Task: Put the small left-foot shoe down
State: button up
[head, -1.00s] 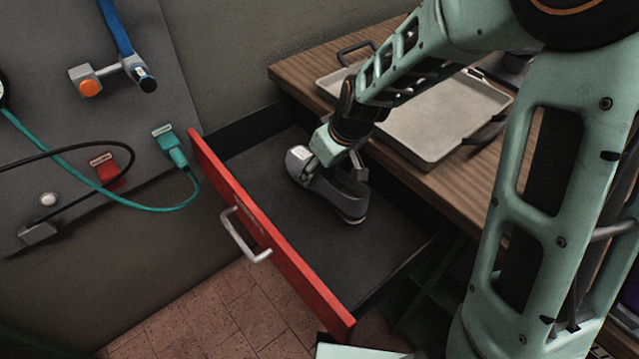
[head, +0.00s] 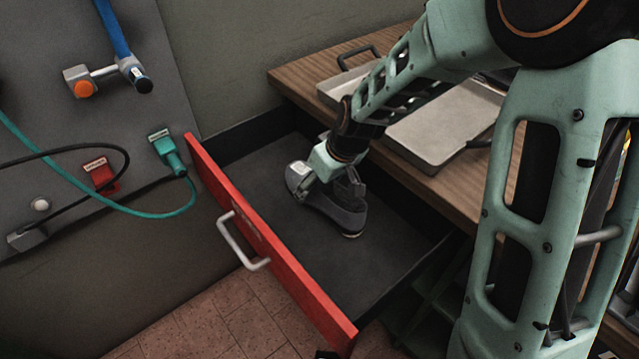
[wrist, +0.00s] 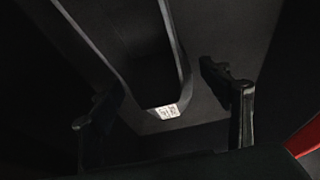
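A small grey shoe (head: 340,216) lies in the open drawer (head: 385,270) in the head view, slanting from upper left to lower right. In the wrist view the shoe (wrist: 142,50) runs down from the top, with a white label on its near end. My gripper (head: 335,190) is low over the shoe in the head view and hides part of it. In the wrist view its two fingers (wrist: 165,105) stand apart on either side of the shoe, with a dark gap on each side. I cannot read the label or tell which foot the shoe fits.
The drawer has a red front (head: 270,245) with a metal handle (head: 240,242). Its floor is bare around the shoe. A wooden table (head: 300,85) with a grey tray (head: 440,130) stands to the right. A wall panel (head: 50,190) with cables and a hammer-like tool is at left.

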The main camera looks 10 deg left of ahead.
jog(key=shift+d+r, duration=0.1)
jog(key=shift+r, duration=0.4)
jog(key=p+v, duration=0.2)
jog(key=v, duration=0.9)
jog(key=shift+s, duration=0.15)
